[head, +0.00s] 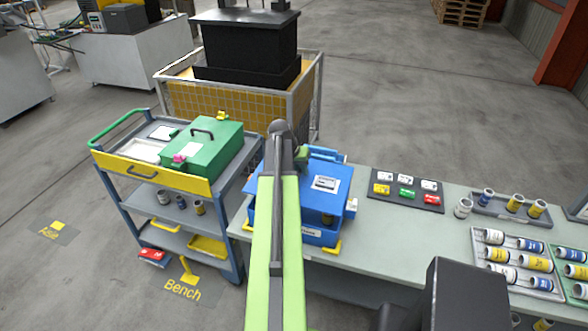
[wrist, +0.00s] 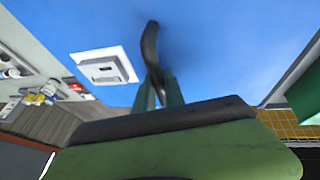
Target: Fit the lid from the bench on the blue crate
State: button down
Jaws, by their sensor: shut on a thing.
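The blue lid (head: 325,172), with a white label on top, lies over the blue crate (head: 318,225) on the near left end of the grey-green bench. My arm hides their left part in the head view. I cannot tell whether the lid sits fully down on the rim. In the wrist view the blue lid (wrist: 215,50) fills much of the picture, with its label (wrist: 105,68) at left. My gripper (wrist: 160,90) is shut on the lid's dark curved handle (wrist: 151,48).
A cart with a green lidded box (head: 213,148) stands close on the left. A mesh cage (head: 230,100) with a dark box stands behind. A mat with coloured cards (head: 405,205) and trays of cans (head: 480,235) lie on the bench (head: 385,245) to the right.

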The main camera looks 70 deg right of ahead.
jog(key=shift+f+b, duration=3.7)
jog(key=shift+f, duration=0.1)
jog(key=shift+f+b, duration=0.7)
jog(key=shift+b, duration=0.1)
jog(key=c, duration=1.3)
grip_release()
jog(key=shift+s+r, duration=0.1)
jog(key=shift+a+r, duration=0.1)
jog(key=p+v, duration=1.6)
jog(key=v, duration=0.1)
jog(key=shift+a, duration=0.1)
